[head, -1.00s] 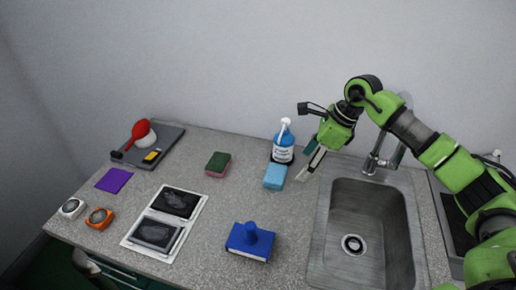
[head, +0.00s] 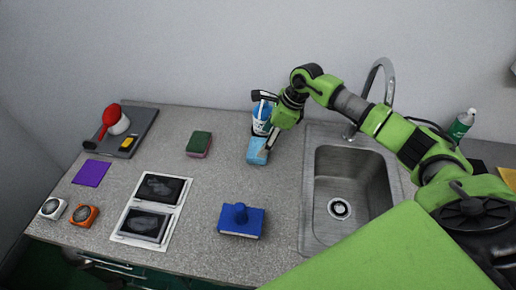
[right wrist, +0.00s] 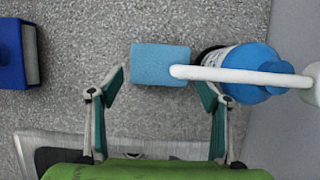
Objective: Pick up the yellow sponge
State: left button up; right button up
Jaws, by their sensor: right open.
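No yellow sponge is clearly recognisable. A small yellow item (head: 127,144) lies on the dark grey board at the left, and a yellow patch (head: 508,178) shows at the far right edge; I cannot tell what either is. A light blue sponge-like block (head: 257,151) lies on the counter in front of the blue bottle; it also shows in the right wrist view (right wrist: 150,64). My right gripper (head: 266,146) is open and empty, above or beside the block. In the right wrist view its open fingers (right wrist: 164,82) point towards the block. My left gripper is not in view.
A blue pump bottle (head: 262,118) stands close behind the block. The sink (head: 308,200) and tap (head: 386,75) are to the right.

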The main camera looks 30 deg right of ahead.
jog(key=p+x, duration=0.2)
jog(key=x, duration=0.1)
jog(key=shift+s+f, duration=0.1)
jog(key=shift+f, duration=0.7)
jog(key=c, duration=0.3)
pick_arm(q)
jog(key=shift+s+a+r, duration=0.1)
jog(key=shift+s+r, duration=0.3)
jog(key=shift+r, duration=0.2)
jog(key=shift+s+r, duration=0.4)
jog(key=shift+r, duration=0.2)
pick_arm(e)
jog(key=shift+c, duration=0.5)
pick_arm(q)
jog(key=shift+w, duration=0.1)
pick_arm(e)
jog(key=shift+r, duration=0.1)
